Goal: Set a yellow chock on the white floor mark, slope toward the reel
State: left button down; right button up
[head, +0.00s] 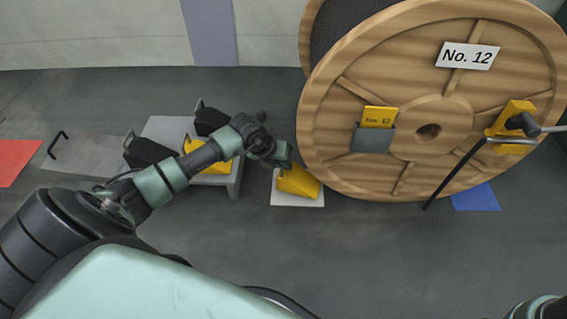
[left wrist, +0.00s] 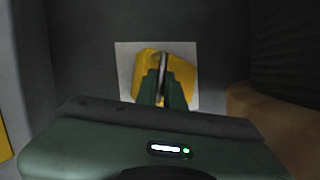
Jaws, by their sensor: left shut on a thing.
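A yellow chock (head: 299,182) is at the white floor mark (head: 284,200), just left of the wooden reel (head: 340,130). My left gripper (head: 284,163) is shut on the chock from above. In the left wrist view the fingers close on a grey upright part in the middle of the chock (left wrist: 146,70). White mark (left wrist: 126,75) shows around the chock. In the head view the chock appears lower toward the right, the reel's side. I cannot tell whether it rests on the mark or hangs just above it. My right gripper is out of view.
A grey low stand (head: 236,180) left of the mark holds another yellow chock (head: 207,160) and dark pieces. A red patch (head: 14,160) and a blue patch (head: 475,197) lie on the floor. A black bar (head: 455,175) leans by the reel. The front floor is clear.

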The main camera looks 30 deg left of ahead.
pick_arm(q)
jog(key=shift+f, duration=0.35)
jog(key=c, duration=1.5)
grip_release()
jog(key=shift+o, duration=0.2)
